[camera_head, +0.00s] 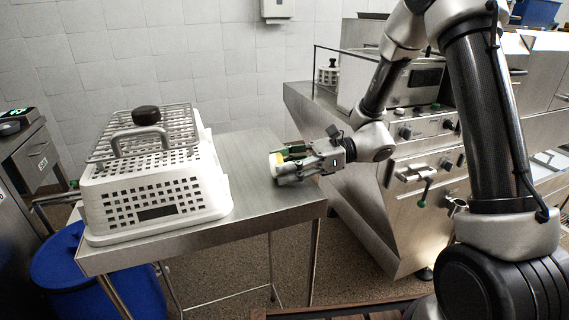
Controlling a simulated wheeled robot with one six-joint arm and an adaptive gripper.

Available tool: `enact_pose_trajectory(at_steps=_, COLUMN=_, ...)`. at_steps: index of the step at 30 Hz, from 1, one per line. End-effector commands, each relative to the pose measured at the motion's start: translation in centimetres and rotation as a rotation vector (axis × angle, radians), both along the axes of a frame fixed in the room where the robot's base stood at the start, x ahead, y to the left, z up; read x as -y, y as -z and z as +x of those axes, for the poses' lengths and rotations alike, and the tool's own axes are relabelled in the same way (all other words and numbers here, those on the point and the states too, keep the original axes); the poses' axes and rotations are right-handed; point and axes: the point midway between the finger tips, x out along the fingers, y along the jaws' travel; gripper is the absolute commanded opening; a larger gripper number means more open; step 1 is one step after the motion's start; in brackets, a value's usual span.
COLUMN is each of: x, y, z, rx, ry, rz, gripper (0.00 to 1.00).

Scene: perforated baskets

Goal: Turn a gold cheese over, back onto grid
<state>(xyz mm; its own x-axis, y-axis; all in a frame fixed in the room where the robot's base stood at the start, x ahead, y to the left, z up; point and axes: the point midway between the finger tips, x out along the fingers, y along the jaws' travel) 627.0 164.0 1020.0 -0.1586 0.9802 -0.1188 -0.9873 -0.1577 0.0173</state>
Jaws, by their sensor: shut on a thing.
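My gripper (284,166) is over the right part of the steel table, to the right of the white basket. It is shut on a small cheese (274,164), of which a pale cream and yellowish edge shows between the fingers. The fingers hide most of it, and I cannot tell which face is which. A metal wire grid (181,118) lies on top of the upturned-looking white perforated basket (205,187) at the left. The held cheese is clear of the grid.
A dark brown round object (146,115) sits on the grid, with a metal handle (140,138) in front. The steel table (248,166) is bare between basket and gripper. A blue bin (70,262) stands below left. A steel machine (400,190) stands close at right.

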Motion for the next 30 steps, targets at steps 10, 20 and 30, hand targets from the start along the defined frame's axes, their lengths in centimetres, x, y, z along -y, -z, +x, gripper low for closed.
enact_pose_trajectory(at_steps=10, x=0.0, y=0.8, z=0.0, rx=-0.001, ry=0.0, rz=-0.002, gripper=0.52)
enact_pose_trajectory(at_steps=20, x=0.1, y=0.9, z=0.0, rx=-0.004, ry=0.002, rz=-0.007, gripper=0.75)
enact_pose_trajectory(at_steps=30, x=0.0, y=-3.0, z=-0.1, rx=0.005, ry=-0.001, rz=-0.001, gripper=0.75)
